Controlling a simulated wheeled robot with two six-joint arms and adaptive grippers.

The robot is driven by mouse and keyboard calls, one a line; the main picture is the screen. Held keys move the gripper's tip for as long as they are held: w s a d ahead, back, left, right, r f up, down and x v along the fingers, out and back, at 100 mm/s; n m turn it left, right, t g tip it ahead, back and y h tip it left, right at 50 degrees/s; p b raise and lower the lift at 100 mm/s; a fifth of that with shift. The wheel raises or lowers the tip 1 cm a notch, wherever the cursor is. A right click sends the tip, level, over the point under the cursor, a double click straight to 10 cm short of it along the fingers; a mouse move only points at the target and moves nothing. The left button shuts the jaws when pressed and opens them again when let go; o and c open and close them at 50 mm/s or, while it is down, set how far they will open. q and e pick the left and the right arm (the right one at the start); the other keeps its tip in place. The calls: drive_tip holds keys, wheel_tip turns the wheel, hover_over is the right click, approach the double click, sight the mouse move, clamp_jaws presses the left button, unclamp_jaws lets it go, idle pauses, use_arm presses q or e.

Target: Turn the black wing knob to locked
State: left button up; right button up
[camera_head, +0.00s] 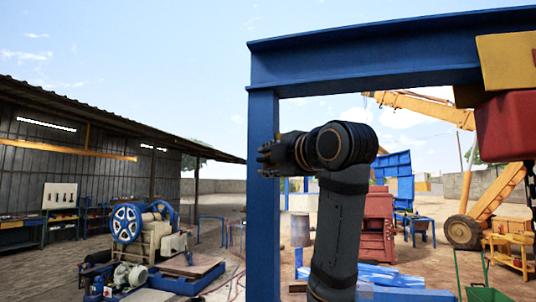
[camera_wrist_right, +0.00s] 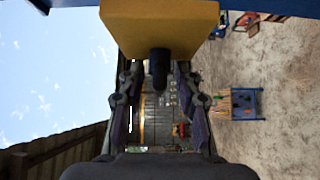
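In the right wrist view, the black wing knob (camera_wrist_right: 159,68) sticks out from the lower edge of a yellow block (camera_wrist_right: 158,25). It appears as a narrow dark bar, so its turned position is hard to read. My right gripper (camera_wrist_right: 158,100) is open, with one finger on each side of the knob and a gap to both. I cannot tell how deep the knob sits between them. In the head view my right gripper (camera_head: 268,156) is in front of the blue post; I cannot make out the knob there. My left gripper is not in view.
The blue post (camera_head: 263,230) and overhead beam (camera_head: 365,55) stand close to my right arm. A yellow and red part (camera_head: 515,125) hangs at the upper right. A machine with a blue flywheel (camera_head: 126,223) stands at lower left, near an open shed (camera_head: 90,150).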

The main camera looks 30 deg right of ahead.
drive_tip(key=shift+s+d, duration=0.1)
drive_tip(key=shift+c, duration=1.3)
clamp_jaws()
